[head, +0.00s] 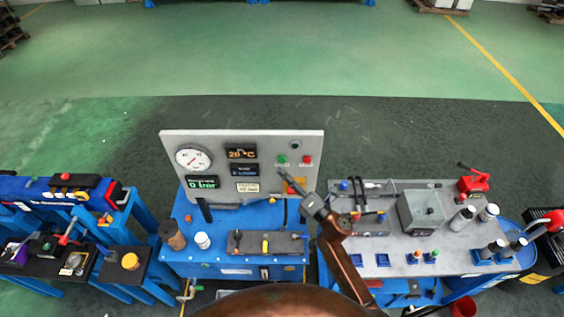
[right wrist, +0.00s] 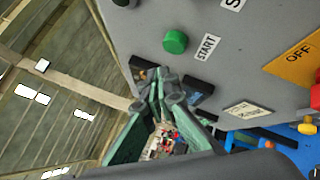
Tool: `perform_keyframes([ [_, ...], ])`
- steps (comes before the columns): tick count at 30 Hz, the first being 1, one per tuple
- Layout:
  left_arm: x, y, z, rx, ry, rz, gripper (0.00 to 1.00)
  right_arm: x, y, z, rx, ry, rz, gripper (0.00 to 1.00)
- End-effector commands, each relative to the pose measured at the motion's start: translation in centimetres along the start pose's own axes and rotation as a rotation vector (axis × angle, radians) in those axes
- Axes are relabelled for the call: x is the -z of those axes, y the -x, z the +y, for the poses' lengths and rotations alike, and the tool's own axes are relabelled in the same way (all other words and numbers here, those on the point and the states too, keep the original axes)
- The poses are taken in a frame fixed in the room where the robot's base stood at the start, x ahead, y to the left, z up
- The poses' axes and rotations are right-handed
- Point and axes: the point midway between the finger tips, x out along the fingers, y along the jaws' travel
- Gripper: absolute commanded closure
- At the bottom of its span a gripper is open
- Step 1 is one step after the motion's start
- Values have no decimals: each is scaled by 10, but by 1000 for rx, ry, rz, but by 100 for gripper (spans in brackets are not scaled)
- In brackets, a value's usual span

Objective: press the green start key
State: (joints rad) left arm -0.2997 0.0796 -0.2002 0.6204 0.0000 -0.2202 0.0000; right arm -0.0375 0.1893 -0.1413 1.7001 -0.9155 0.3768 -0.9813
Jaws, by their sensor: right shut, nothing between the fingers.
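The green start key (head: 282,160) is a round button on the upright grey panel (head: 226,142), left of a red button (head: 307,159). In the right wrist view the green key (right wrist: 175,41) shows clearly beside a START label (right wrist: 206,47). My right gripper (head: 282,173) is shut and empty, its tips just below the key in the head view. In the right wrist view the fingertips (right wrist: 157,78) lie below and a little left of the key, apart from it in the picture. The exact gap to the panel cannot be told. My left gripper is not in view.
The panel carries a round gauge (head: 193,159) and small displays. A yellow OFF plate (right wrist: 297,60) is right of the key in the wrist view. A blue bench (head: 235,216) stands below the panel, and a grey bench (head: 380,258) with several parts stands right.

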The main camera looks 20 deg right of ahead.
Motion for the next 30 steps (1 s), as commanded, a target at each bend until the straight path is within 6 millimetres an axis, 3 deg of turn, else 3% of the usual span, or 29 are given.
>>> perform_keyframes([
  [8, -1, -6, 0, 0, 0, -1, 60, -8, -10, -8, 0, -1, -1, 100],
  [30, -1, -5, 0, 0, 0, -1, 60, -8, -11, -8, 0, -1, -1, 100],
])
